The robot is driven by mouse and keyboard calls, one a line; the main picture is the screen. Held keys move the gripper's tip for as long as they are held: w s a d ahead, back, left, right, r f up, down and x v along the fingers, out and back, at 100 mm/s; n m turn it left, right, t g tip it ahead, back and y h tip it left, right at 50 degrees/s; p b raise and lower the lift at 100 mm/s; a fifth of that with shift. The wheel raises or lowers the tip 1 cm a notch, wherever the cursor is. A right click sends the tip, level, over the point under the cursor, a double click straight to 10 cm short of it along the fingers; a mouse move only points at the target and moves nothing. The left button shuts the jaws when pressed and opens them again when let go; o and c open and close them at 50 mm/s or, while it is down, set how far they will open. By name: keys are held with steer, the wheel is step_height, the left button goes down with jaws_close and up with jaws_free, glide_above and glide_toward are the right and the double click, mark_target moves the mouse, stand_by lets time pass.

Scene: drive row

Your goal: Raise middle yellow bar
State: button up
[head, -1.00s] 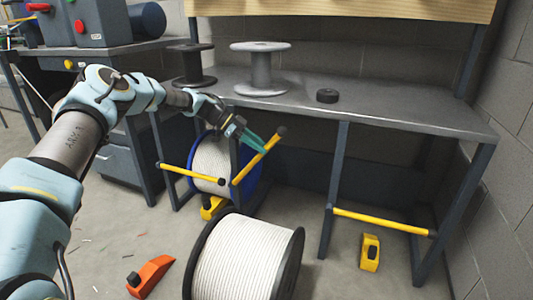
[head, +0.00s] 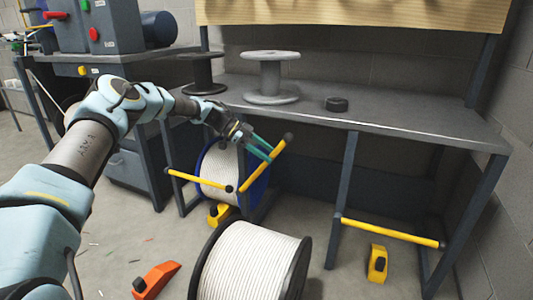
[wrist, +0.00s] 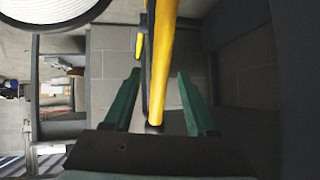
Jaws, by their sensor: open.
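The middle yellow bar (head: 264,164) slants steeply up to the right from its lower pivot end, in front of the blue-flanged reel under the bench. Its dark upper end is free and raised. My gripper (head: 266,151) is at the upper part of this bar with its teal fingers spread. In the wrist view, the bar (wrist: 162,65) runs between the two open fingers of my gripper (wrist: 158,90), with a gap on each side. The left yellow bar (head: 195,179) and the right yellow bar (head: 390,232) lie low and nearly level.
A white cable reel (head: 250,262) stands on the floor in front. An orange wedge (head: 157,280) and a yellow wedge (head: 377,263) lie on the floor. The bench (head: 400,120) above carries a grey spool (head: 270,78) and a black puck (head: 336,104).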

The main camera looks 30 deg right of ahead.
steer(key=p+v, duration=0.2)
steer(key=v, duration=0.8)
steer(key=shift+w+a+r, duration=0.15)
steer(key=shift+a+r, duration=0.1)
steer(key=shift+a, duration=0.05)
steer(key=shift+c, duration=0.2)
